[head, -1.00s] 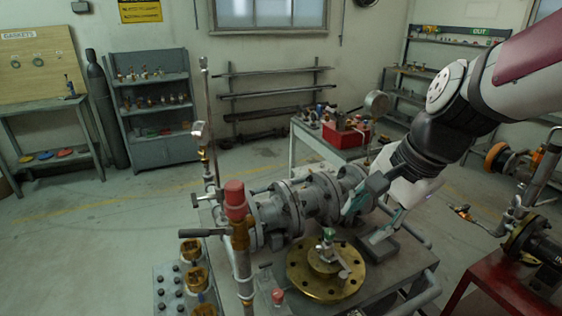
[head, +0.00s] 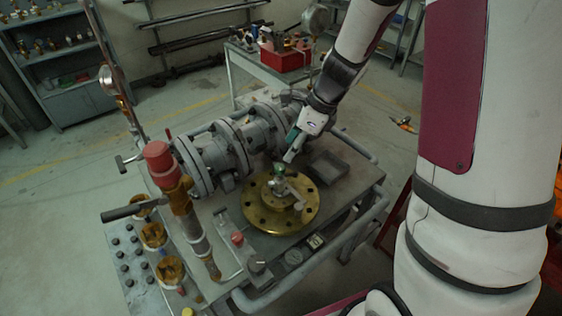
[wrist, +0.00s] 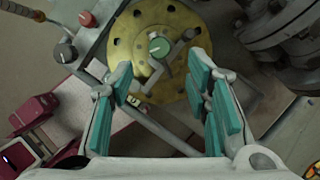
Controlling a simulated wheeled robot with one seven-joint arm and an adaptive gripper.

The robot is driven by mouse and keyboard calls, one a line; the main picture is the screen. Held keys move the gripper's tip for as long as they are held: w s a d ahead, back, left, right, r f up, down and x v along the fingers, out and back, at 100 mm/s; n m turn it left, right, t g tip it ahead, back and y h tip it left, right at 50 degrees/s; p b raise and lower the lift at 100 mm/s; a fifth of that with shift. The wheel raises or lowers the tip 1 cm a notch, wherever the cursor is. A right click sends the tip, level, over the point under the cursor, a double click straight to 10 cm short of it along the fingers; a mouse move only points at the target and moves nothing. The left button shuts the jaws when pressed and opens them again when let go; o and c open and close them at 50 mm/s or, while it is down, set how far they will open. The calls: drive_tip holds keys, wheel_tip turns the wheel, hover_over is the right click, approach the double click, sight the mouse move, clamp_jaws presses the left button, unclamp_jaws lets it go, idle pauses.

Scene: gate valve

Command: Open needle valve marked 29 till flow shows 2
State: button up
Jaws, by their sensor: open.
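A small valve with a green knob (head: 280,170) stands on a round brass flange (head: 254,217) on the grey workbench. In the wrist view the green knob (wrist: 159,46) has a pale pointer line and sits beyond my fingertips, near the middle between them. No number 29 is readable. My gripper (head: 289,156) is above and just behind the knob in the head view. In the wrist view my gripper (wrist: 160,76) has its teal-padded fingers spread, with nothing between them. A small display (head: 315,242) and a round gauge (head: 293,257) sit at the bench's front edge; their readings are too small to tell.
A grey flanged pipe assembly (head: 222,150) lies close behind the brass flange. A red-capped brass valve (head: 160,160) with a lever stands at left. A red knob (head: 237,239) and a dark knob (head: 257,264) are at the front. A grey tray (head: 326,167) lies at right.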

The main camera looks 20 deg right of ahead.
sight(280, 167)
drive_tip(key=x, duration=0.8)
clamp_jaws()
